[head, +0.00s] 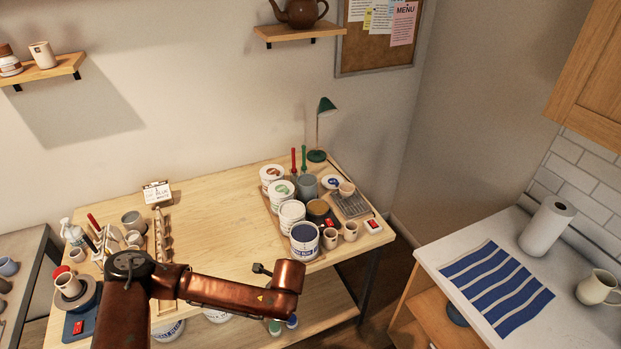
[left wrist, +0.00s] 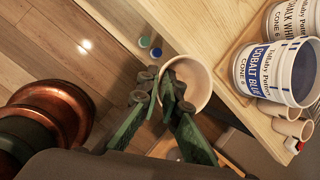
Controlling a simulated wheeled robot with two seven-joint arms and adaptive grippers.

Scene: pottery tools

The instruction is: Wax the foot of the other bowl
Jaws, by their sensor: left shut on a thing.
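In the left wrist view, my left gripper (left wrist: 165,100) has its green fingers closed on the wall of a round cream bowl (left wrist: 205,78). The bowl is at the table's edge as seen from the wrist, over the floor side, and looks clear of the table. In the head view, my left arm reaches right across the front of the table; its gripper and the held bowl do not show there. Which pot holds wax is not clear. My right gripper is not in view.
A cobalt blue glaze tub (head: 304,240) stands at the front of the tray, also in the left wrist view (left wrist: 270,72). Small cups (head: 350,231) stand beside it. More tubs, brushes and a lamp (head: 322,125) fill the right end. The table's middle (head: 215,215) is mostly clear.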

